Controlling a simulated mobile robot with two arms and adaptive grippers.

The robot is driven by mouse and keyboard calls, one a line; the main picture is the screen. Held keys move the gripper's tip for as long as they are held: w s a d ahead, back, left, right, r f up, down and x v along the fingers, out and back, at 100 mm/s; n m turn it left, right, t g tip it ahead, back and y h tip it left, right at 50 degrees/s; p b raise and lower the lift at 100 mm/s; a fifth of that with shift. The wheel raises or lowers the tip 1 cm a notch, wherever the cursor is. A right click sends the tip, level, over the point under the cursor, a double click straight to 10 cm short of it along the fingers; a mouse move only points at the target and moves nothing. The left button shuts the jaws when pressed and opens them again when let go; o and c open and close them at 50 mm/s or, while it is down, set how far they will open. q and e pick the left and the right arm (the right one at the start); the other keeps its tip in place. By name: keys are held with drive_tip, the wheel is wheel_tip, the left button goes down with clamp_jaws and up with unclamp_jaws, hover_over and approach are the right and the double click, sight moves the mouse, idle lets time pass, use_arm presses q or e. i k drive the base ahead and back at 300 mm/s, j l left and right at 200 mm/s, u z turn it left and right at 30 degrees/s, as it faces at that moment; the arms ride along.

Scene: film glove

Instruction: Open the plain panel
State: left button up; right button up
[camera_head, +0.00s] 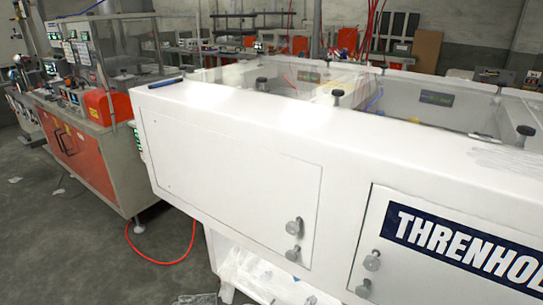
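The plain panel (225,180) is a white rectangular door on the front of a large white machine, in the middle of the head view. It looks closed, lying flush in the front face. Two grey round knobs, an upper one (294,227) and a lower one (292,254), sit near its lower right corner. To its right is a second panel (390,215) with a dark blue "THRENHOL" label (470,248), cut off by the picture edge, and two similar knobs at its left side. Neither of my grippers is in view.
The white machine's top (330,125) has several dark knobs and clear-covered bays. An orange and grey workbench (85,150) stands at the left. A red hose (160,262) lies on the grey floor (60,250), which is largely open at lower left. Clear plastic film (250,272) hangs under the panel.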

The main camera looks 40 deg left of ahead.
sight(253, 190)
drive_tip(key=u, duration=1.6)
